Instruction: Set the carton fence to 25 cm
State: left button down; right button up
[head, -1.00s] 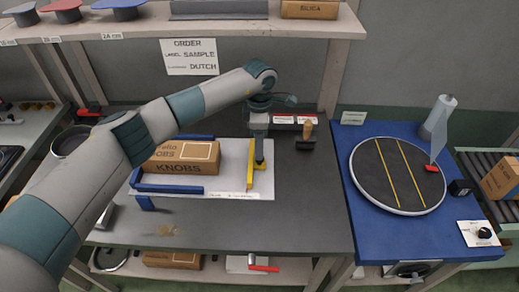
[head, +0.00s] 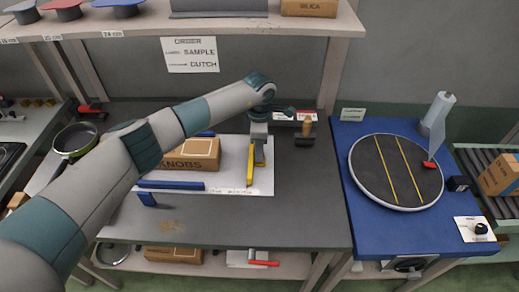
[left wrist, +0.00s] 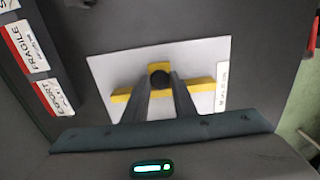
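The carton fence is a yellow bar (head: 250,166) on a white sheet (head: 225,187), to the right of a brown carton marked KNOBS (head: 192,163), with a gap between them. My left gripper (head: 259,160) points down at the fence. In the left wrist view, its fingers (left wrist: 161,78) stand on both sides of a dark round knob at the fence's middle (left wrist: 159,77) and appear to touch it. Yellow parts (left wrist: 122,96) show on both sides of the fingers. The scale print along the sheet's edge is too small to read. My right gripper is not in view.
A blue bar (head: 170,185) lies in front of the carton. A stamp with a wooden handle (head: 306,130) stands right of my gripper. A blue table with a round turntable (head: 352,160) is farther right. The grey bench front (head: 290,225) is clear.

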pick_arm(q)
jog(key=a+b, duration=0.2)
jog(key=a, duration=0.6)
jog(key=shift+a, duration=0.85)
jog(key=c, duration=1.4)
grip_release()
jog(key=shift+c, duration=0.2)
jog(key=shift+r, duration=0.15)
